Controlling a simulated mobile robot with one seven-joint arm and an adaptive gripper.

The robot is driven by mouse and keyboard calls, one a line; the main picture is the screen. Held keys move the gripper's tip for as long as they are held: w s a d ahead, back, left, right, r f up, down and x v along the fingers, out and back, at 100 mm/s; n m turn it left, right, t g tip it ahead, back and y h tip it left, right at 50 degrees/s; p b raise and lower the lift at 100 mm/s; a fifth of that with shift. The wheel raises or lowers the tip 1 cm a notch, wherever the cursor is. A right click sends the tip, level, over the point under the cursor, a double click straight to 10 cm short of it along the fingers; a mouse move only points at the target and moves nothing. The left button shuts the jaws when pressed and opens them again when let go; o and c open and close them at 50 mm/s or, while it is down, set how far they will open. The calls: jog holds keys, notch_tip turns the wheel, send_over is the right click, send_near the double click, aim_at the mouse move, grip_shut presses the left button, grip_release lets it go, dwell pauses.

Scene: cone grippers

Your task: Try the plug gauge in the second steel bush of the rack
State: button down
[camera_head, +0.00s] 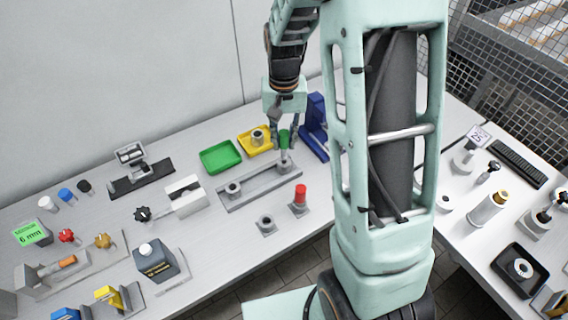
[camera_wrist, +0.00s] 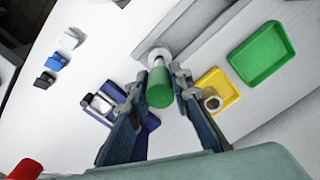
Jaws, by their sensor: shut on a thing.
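My gripper (camera_head: 285,137) is shut on the green handle of the plug gauge (camera_head: 284,136), which points down at the rack. In the wrist view the green handle (camera_wrist: 160,90) sits between my fingertips (camera_wrist: 160,80), with a pale steel end beyond it. The long grey rack (camera_head: 258,183) holds a steel bush (camera_head: 233,188) near its left end and another steel bush (camera_head: 284,168) near its right end. The gauge stands upright over the right bush, its lower end at the bush's top. I cannot tell how far it is inside.
An empty green tray (camera_head: 221,157) and a yellow tray (camera_head: 245,143) holding a bush (camera_head: 258,137) lie behind the rack. A blue stand (camera_head: 315,130) is close at right. A red-handled piece (camera_head: 300,195) and an empty grey holder (camera_head: 266,225) stand in front.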

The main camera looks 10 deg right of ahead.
aim_at(285, 133)
jog(key=shift+r+p, duration=1.3)
jog(key=shift+r, duration=0.8)
jog(key=shift+s, duration=0.1)
